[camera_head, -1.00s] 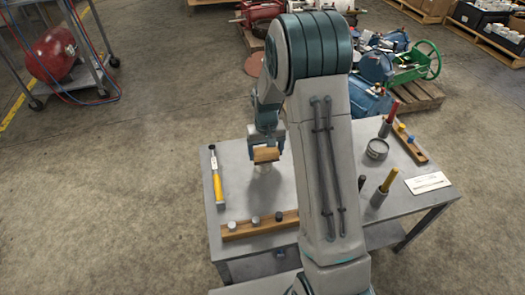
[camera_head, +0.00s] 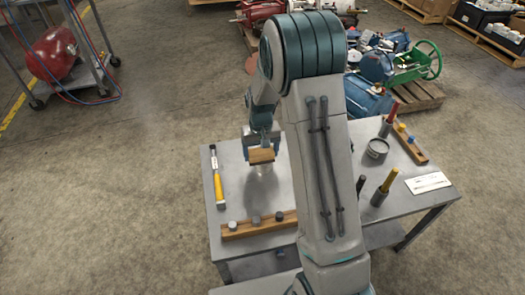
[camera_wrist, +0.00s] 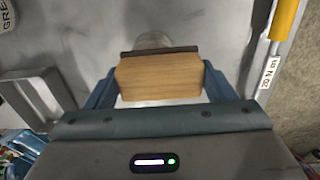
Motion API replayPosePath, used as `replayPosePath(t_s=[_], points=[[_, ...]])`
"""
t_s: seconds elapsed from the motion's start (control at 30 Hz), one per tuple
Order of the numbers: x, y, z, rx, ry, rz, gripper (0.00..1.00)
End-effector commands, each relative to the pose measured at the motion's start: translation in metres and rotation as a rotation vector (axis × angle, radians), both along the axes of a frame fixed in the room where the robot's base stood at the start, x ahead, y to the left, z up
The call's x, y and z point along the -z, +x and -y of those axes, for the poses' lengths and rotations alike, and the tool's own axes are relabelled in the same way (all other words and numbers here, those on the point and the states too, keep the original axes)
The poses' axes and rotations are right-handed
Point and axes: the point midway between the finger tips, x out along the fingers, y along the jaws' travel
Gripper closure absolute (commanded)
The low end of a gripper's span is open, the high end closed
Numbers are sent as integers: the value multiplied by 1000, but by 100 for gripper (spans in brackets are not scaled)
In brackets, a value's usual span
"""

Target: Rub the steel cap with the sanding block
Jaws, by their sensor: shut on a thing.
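My gripper (camera_wrist: 160,88) is shut on the sanding block (camera_wrist: 160,77), a wooden block with a dark strip along its far edge. The block also shows in the head view (camera_head: 261,156), over the left part of the table. A pale, round, greyish thing (camera_wrist: 152,40) lies just beyond the block in the wrist view, partly hidden by it; it looks like the steel cap. In the head view it shows just below the block (camera_head: 263,170). I cannot tell whether block and cap touch.
The grey table (camera_head: 233,188) carries a yellow-handled tool (camera_head: 218,180) at left and a wooden rack (camera_head: 260,227) with several small knobs in front. A round tin (camera_head: 376,149), a yellow-topped holder (camera_head: 383,187) and a white card (camera_head: 428,183) lie right. My arm hides the middle.

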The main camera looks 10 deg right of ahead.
Motion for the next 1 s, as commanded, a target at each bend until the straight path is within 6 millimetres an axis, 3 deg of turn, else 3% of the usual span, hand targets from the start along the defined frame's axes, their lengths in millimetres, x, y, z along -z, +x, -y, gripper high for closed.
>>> replayPosePath(t_s=[0.57, 1.0], points=[[1, 0, 18, 1, 0, 0, 41], [1, 0, 15, 0, 0, -2, 41]])
